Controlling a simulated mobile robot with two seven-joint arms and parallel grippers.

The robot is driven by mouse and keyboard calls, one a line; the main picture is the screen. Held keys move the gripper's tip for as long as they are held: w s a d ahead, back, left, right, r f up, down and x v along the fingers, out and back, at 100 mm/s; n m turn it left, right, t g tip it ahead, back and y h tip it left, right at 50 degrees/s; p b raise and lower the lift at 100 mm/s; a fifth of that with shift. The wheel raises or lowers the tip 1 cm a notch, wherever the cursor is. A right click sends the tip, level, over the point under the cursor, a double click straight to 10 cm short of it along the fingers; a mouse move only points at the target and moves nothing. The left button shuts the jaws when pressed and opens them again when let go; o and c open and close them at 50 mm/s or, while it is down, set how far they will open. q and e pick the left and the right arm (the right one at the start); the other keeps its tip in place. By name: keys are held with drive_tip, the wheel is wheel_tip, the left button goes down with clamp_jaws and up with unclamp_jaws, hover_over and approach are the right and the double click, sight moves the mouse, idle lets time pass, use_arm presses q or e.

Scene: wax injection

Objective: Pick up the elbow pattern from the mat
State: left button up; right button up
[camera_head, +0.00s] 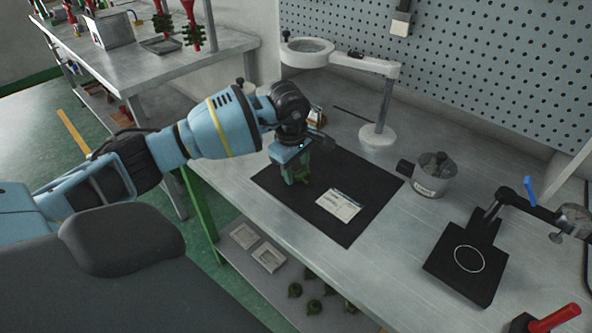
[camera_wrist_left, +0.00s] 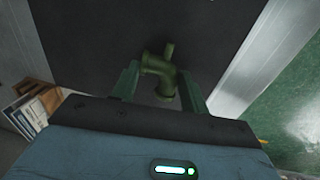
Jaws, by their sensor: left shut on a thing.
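The elbow pattern (camera_wrist_left: 160,72) is a green bent pipe piece with a short stub. In the left wrist view it sits between the two fingers of my left gripper (camera_wrist_left: 160,85). In the head view my left gripper (camera_head: 298,178) points down at the left part of the black mat (camera_head: 345,228), with a bit of the green elbow (camera_head: 305,179) showing beside the fingers. The gripper is shut on the elbow. I cannot tell whether the elbow still touches the mat. My right gripper is not in view.
A white card (camera_head: 338,206) lies on the mat. A ring magnifier on a white stand (camera_head: 378,134) is behind it, and a grey metal pot (camera_head: 434,175) is to the right. A black-based gauge stand (camera_head: 464,262) stands farther right. Green parts lie on the lower shelf (camera_head: 235,250).

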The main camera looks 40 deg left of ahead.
use_arm(q)
drive_tip(key=shift+r, duration=0.6)
wheel_tip(320, 180, up, 3)
drive_tip(key=shift+f, duration=0.2)
drive_tip(key=s+d, duration=0.2)
drive_tip(key=s, duration=0.2)
drive_tip(key=s+d, duration=0.3)
drive_tip(key=s, duration=0.2)
drive_tip(key=s+d+r+b, duration=0.1)
drive_tip(key=s+d, duration=0.1)
drive_tip(key=s, duration=0.3)
drive_tip(key=shift+d, duration=0.35)
